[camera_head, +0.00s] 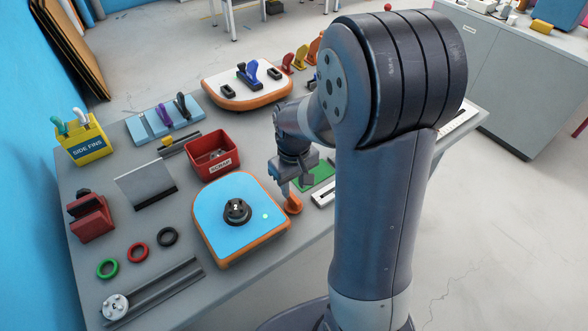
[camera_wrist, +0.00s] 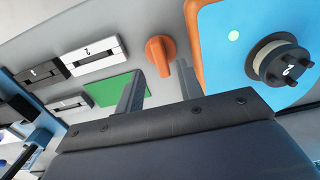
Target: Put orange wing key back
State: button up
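The orange wing key (camera_head: 293,204) sits on the grey table beside the right edge of the blue-topped, orange-rimmed board (camera_head: 217,215). In the wrist view the orange wing key (camera_wrist: 158,52) shows a round base with a raised wing. My gripper (camera_head: 291,187) points down close to the key in the head view. The key appears just beyond the fingertips, roughly in line with the gap. Touching or apart, I cannot tell for certain.
A green pad (camera_wrist: 116,90) and several numbered black-and-white blocks (camera_wrist: 90,52) lie by the key. The board carries a black round valve (camera_head: 237,211). A red SCRAP bin (camera_head: 212,156) stands behind it. Red, yellow and orange upright pieces (camera_head: 301,57) stand at the back.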

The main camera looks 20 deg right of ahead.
aim_at(294, 197)
notch_tip(294, 197, up, 6)
jog(key=shift+f, duration=0.1)
dwell(0.4)
notch_tip(294, 197, down, 12)
jog(key=shift+f, duration=0.1)
jog(key=shift+r, duration=0.9)
